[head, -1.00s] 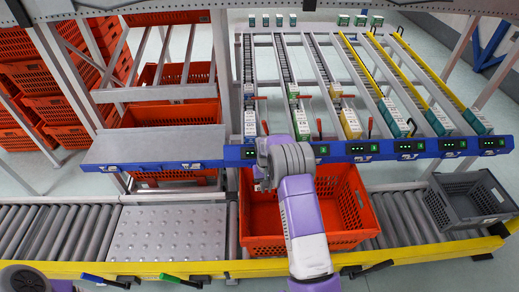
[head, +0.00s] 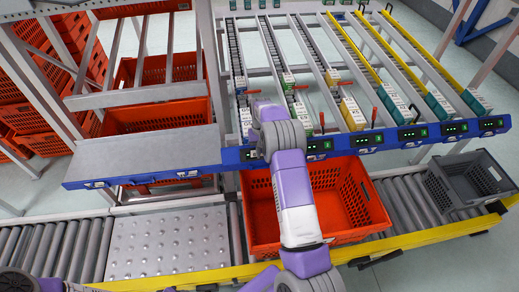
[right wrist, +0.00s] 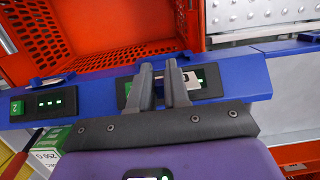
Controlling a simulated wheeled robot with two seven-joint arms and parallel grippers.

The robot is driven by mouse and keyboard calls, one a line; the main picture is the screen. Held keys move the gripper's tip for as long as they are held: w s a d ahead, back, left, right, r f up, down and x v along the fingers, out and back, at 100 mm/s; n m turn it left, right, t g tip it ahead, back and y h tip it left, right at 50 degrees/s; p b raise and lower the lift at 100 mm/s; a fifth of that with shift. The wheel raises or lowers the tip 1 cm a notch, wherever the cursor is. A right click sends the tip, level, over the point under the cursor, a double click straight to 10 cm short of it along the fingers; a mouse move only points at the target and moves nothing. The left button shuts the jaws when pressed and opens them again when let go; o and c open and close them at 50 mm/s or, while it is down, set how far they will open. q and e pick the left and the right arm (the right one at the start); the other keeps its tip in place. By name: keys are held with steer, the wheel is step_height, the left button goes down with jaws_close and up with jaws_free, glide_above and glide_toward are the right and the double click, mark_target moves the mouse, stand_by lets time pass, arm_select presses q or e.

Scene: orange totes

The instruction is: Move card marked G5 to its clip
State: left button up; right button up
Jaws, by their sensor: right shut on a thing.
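My right gripper (right wrist: 159,72) is in the right wrist view, its two dark fingers close together over the front of the blue rail (right wrist: 228,80). It is shut on a small pale piece (right wrist: 191,81), probably the card, which shows just right of the right finger. Its marking cannot be read. In the head view my right arm reaches up to the blue rail (head: 222,171), and the wrist hides the fingers. Pale card-like labels sit along the rail, one at the left end (head: 97,184); none is readable as G5. My left gripper is out of view.
An orange tote (head: 365,238) stands on the roller conveyor below the rail. A grey crate (head: 478,180) is at the right. Lanes with small boxes (head: 353,113) and red levers lie behind the rail. A lit display (right wrist: 48,102) is on the rail.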

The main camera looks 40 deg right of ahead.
steer(key=b, duration=0.3)
glide_above(262, 163)
steer(key=s+a, duration=0.1)
steer(key=a, duration=0.1)
steer(key=shift+s+d+f, duration=0.1)
steer(key=shift+d+f, duration=0.05)
steer(key=shift+f, duration=1.05)
steer(key=shift+s+d+f, duration=0.1)
steer(key=shift+f, duration=1.05)
steer(key=shift+s+f+b, duration=0.1)
steer(key=shift+f+b, duration=0.75)
steer(key=shift+f, duration=0.7)
steer(key=o, duration=0.8)
steer(key=r, duration=0.2)
steer(key=r+p, duration=0.1)
steer(key=r, duration=0.2)
steer(key=w+r, duration=0.1)
steer(key=r, duration=0.1)
steer(key=shift+d+r, duration=0.25)
steer(key=shift+r, duration=0.05)
